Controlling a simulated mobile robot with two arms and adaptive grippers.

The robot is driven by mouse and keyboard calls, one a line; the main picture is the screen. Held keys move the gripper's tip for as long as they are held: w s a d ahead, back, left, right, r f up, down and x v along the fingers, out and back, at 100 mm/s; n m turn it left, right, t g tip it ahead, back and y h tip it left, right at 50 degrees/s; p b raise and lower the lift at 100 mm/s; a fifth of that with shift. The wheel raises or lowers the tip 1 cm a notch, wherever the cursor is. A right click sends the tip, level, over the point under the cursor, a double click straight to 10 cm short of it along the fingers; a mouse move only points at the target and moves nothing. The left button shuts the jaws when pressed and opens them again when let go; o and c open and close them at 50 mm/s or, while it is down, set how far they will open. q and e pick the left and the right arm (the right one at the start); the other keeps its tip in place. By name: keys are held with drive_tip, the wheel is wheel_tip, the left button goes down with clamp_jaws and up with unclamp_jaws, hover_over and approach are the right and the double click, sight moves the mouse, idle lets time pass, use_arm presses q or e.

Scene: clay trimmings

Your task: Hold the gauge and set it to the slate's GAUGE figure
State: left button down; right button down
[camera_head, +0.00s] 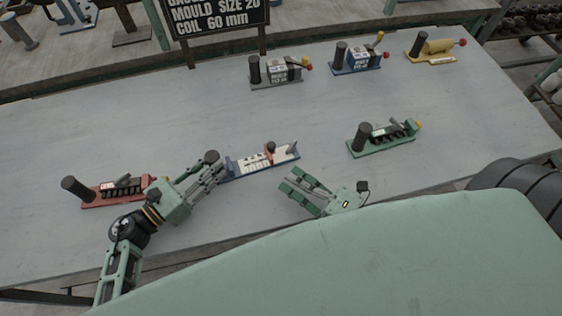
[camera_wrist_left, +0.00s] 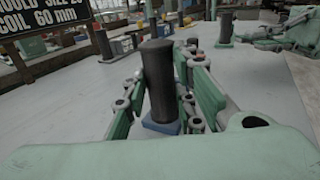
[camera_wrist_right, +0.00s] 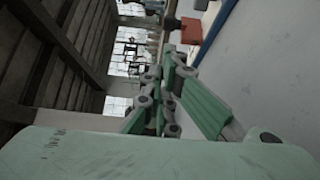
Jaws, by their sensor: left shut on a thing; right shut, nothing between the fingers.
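The gauge (camera_head: 262,161) appears to be the blue-based device with a white scale plate and a small dark knob, lying at mid-table. My left gripper (camera_head: 212,168) is shut on the dark upright post (camera_head: 211,157) at its left end. In the left wrist view the post (camera_wrist_left: 160,85) stands between the fingers, above a bit of blue base. My right gripper (camera_head: 300,186) is shut and empty, to the right of and nearer than the gauge, apart from it. The slate (camera_head: 215,18) reads "MOULD SIZE 20" and "COIL 60 mm"; the GAUGE line is cut off by the frame.
A red-based device (camera_head: 105,193) lies left, near my left arm. A green-based device (camera_head: 382,140) lies right. Grey (camera_head: 277,73), blue (camera_head: 358,60) and yellow (camera_head: 433,48) devices stand along the back. Bare table (camera_head: 120,110) lies between the slate and the gauge.

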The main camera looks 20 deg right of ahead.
sight(271, 151)
drive_tip(key=shift+s+a, duration=0.2)
drive_tip(key=shift+s, duration=0.1)
drive_tip(key=a, duration=0.3)
drive_tip(key=shift+s+f, duration=0.1)
drive_tip(key=shift+s, duration=0.25)
drive_tip(key=shift+w+a, duration=0.1)
drive_tip(key=shift+a, duration=0.2)
drive_tip(key=x, duration=1)
drive_tip(key=shift+d, duration=0.1)
drive_tip(key=d, duration=0.2)
drive_tip(key=shift+w+d+f, duration=0.1)
drive_tip(key=shift+w+d, duration=0.05)
drive_tip(key=shift+d, duration=0.15)
drive_tip(key=shift+w+d, duration=0.1)
drive_tip(key=shift+d, duration=0.5)
drive_tip(key=shift+w+d, duration=0.1)
drive_tip(key=shift+d, duration=0.5)
drive_tip(key=shift+a, duration=0.15)
